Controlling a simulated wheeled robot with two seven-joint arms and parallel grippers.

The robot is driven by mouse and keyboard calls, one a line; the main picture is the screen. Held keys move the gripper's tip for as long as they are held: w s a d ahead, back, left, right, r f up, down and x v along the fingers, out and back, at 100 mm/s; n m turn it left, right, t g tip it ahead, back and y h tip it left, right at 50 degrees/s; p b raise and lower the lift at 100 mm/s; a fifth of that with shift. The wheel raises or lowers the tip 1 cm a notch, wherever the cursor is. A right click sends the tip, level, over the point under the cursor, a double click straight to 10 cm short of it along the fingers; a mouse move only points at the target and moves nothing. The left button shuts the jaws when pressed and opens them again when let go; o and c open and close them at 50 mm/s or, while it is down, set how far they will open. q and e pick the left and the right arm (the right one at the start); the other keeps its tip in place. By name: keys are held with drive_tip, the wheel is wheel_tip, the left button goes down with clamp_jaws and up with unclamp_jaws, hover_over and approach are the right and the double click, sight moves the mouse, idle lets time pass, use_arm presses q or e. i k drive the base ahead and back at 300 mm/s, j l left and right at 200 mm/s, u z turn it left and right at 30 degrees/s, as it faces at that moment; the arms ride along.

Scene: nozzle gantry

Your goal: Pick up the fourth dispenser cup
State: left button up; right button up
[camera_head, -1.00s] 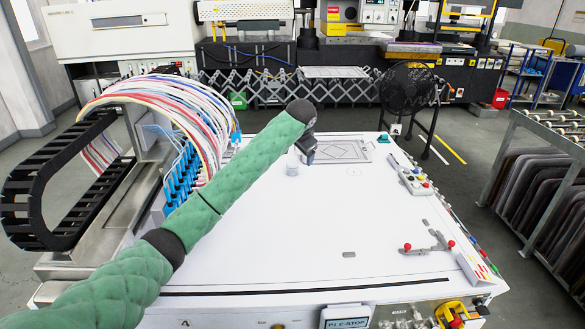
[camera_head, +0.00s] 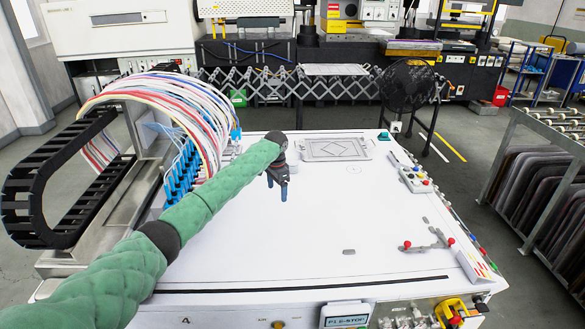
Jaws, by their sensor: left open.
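My left arm comes in from the left over the white table (camera_head: 330,235). My left gripper (camera_head: 277,188) is open and points down at the table, left of the frame with the diamond mark. I see no dispenser cup clearly now; the arm and gripper may hide it, and I cannot tell whether anything is between the fingers. My right gripper is not in view.
A flat grey frame with a diamond mark (camera_head: 336,149) lies at the table's back. Blue nozzles with tubes (camera_head: 180,172) stand at the left. The table's middle is clear.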

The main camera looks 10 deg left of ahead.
sight(293, 165)
drive_tip(key=i, duration=1)
